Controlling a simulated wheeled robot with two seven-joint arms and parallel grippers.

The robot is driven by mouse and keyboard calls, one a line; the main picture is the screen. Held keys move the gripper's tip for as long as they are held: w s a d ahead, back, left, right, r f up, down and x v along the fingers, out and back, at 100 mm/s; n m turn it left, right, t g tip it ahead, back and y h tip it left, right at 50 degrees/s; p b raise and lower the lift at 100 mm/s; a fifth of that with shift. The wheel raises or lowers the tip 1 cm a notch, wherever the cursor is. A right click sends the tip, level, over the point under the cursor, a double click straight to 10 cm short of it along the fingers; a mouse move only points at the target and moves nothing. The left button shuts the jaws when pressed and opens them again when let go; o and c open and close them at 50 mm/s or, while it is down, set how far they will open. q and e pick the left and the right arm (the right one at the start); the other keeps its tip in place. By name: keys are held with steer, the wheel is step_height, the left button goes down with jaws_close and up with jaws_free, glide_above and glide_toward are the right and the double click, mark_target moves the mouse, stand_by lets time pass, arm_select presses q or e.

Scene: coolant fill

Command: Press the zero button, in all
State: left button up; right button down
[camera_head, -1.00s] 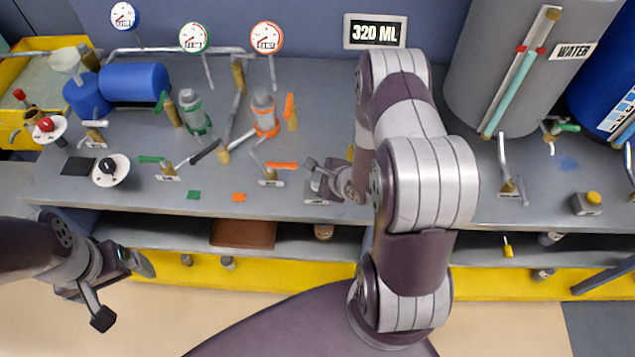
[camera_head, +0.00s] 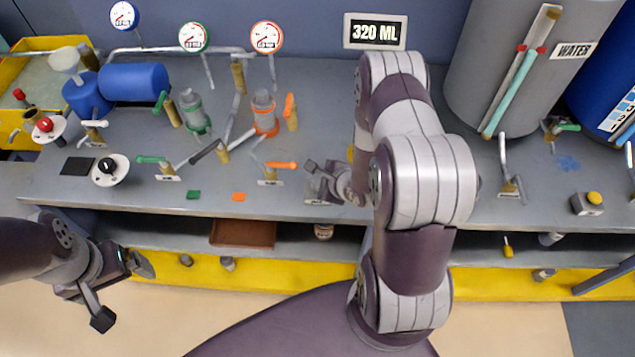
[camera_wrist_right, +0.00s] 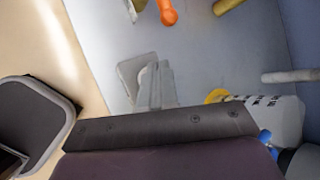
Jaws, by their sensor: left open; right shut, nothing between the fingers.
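The display (camera_head: 375,32) on the back wall reads 320 ML. No button marked zero can be read. A yellow part (camera_head: 350,153) shows at the edge of my right arm, mostly hidden by it; a yellow round part (camera_wrist_right: 217,96) shows beside a white lettered box (camera_wrist_right: 275,113) in the right wrist view. A grey box with a yellow button (camera_head: 593,199) stands far right on the bench. My right gripper (camera_head: 322,192) is shut and empty, low over the bench's front edge; contact cannot be told. My left gripper (camera_head: 140,264) is open and empty before the bench.
Levers with orange (camera_head: 280,165) and green (camera_head: 153,159) handles stand left of my right gripper. A black knob (camera_head: 107,166) and a red button (camera_head: 45,125) are further left. The WATER tank (camera_head: 480,70) stands at the back right.

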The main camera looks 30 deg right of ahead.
steer(key=shift+f, duration=0.45)
stand_by(0.6)
steer(key=shift+r+p, duration=0.8)
steer(key=shift+r, duration=0.15)
step_height(320, 180, up, 5)
steer(key=p, duration=0.5)
steer(key=shift+r, duration=0.1)
stand_by(0.3)
